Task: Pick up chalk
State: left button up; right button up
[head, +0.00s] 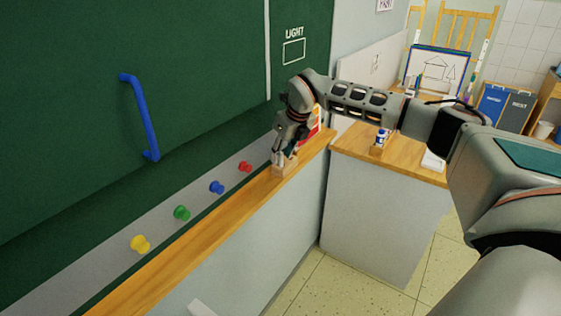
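My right gripper (284,158) points down at a small light wooden box (285,172) on the wooden ledge below the green board. Its fingertips are at the top of the box and partly cover it. The fingers are too small and dark to tell whether they are open or shut. I cannot make out any chalk; the inside of the box is hidden by the gripper. My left gripper is not in view.
The green chalkboard (60,130) has a blue handle (141,115). Yellow (140,244), green (182,212), blue (217,187) and red (245,166) knobs stick out above the narrow ledge (200,235). A wooden-topped counter (410,170) holds a blue-white bottle (381,138).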

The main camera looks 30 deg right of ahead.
jog(key=shift+x, duration=0.85)
grip_shut()
jog(key=shift+r, duration=0.15)
